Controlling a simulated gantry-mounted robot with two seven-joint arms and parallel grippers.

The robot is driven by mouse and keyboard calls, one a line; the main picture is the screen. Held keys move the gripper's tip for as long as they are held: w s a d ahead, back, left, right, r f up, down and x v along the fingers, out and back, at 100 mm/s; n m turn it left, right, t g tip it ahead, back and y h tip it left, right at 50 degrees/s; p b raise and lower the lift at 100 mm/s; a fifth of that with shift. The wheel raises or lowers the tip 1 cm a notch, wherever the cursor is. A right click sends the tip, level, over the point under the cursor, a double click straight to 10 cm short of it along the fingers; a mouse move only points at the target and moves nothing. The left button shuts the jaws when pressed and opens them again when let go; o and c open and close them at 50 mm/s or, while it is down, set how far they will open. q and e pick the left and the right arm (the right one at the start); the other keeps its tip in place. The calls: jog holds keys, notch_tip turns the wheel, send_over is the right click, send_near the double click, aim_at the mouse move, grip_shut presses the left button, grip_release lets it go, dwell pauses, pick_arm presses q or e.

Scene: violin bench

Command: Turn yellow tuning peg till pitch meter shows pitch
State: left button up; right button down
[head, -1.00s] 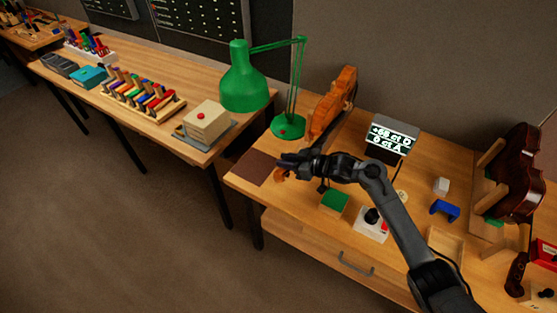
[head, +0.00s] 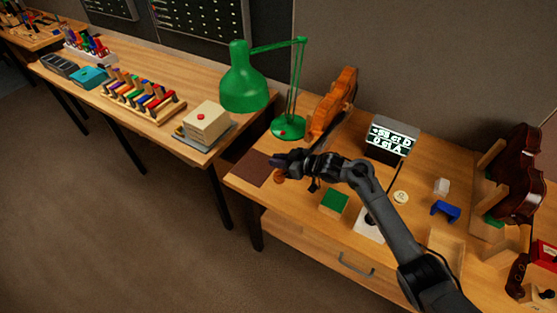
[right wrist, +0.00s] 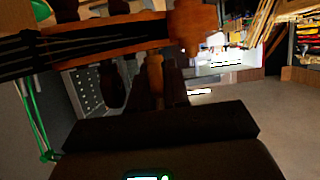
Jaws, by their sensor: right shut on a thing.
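The orange violin (head: 335,103) is by the back wall, its scroll (head: 279,178) showing just below my right gripper (head: 284,163). In the right wrist view the strings and pegbox (right wrist: 100,38) cross the top, ending in the scroll (right wrist: 193,30). A tan-yellow peg (right wrist: 155,72) hangs from the pegbox between my dark fingers, and my right gripper is shut on it. Darker pegs (right wrist: 111,88) are beside it. The pitch meter (head: 391,138) seems to read +58 ct D above 0 ct A. My left gripper is not in view.
A green lamp (head: 244,80) stands behind the brown mat (head: 251,168). A green-topped block (head: 334,202), a blue holder (head: 445,210) and a white block (head: 441,186) lie right of the gripper. A dark violin (head: 517,172) stands at the right.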

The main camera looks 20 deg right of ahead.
jog(key=m+t+h+p, duration=0.1)
jog(key=m+h+p, duration=0.1)
jog(key=m+t+h+p, duration=0.1)
jog(key=h+p, duration=0.1)
jog(key=shift+w+d+m, duration=0.1)
jog(key=shift+d+m, duration=0.1)
jog(key=shift+m, duration=0.2)
jog(key=c, duration=1.5)
grip_release()
jog(key=shift+o, duration=0.2)
